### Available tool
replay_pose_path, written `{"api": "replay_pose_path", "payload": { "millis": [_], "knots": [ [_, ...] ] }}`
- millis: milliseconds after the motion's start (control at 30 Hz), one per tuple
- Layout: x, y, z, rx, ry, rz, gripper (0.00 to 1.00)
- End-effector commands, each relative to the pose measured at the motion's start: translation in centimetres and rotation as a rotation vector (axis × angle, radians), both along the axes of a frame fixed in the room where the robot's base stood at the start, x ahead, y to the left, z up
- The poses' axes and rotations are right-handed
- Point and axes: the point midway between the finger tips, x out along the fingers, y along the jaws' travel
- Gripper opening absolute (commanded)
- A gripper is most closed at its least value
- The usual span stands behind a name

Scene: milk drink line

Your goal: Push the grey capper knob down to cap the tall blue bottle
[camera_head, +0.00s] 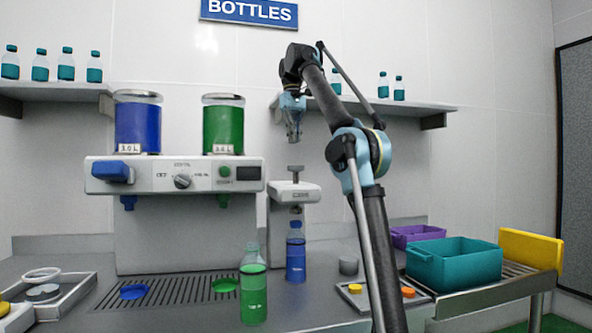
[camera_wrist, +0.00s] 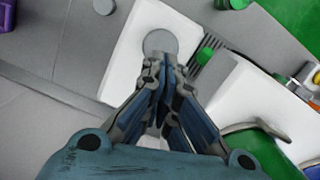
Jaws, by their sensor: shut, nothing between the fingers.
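The grey capper knob (camera_head: 296,168) stands raised on its post above the white capper head (camera_head: 290,193). In the wrist view the knob (camera_wrist: 160,42) is a round grey disc just beyond my fingertips. The tall blue bottle (camera_head: 296,257) stands upright below the capper head; whether it has a cap is unclear. My gripper (camera_head: 295,138) points down above the knob, with a gap between them in the head view. My gripper (camera_wrist: 164,68) is shut and empty in the wrist view, its fingertips near the knob's edge.
A green bottle (camera_head: 253,290) stands in front, left of the blue one. The dispenser (camera_head: 180,172) with blue and green tanks is left of the capper. A shelf (camera_head: 425,106) with bottles is behind my arm. Teal (camera_head: 460,262) and purple (camera_head: 415,233) crates are right.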

Motion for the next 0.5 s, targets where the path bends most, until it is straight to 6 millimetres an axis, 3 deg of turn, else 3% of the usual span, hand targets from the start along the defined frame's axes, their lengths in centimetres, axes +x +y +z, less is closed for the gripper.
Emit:
{"api": "replay_pose_path", "payload": {
  "millis": [267,500],
  "knots": [
    [-0.1,-0.1,-0.3,0.0,0.0,-0.001,0.0],
    [-0.2,-0.2,-2.3,0.0,0.0,-0.001,0.0]
  ]
}}
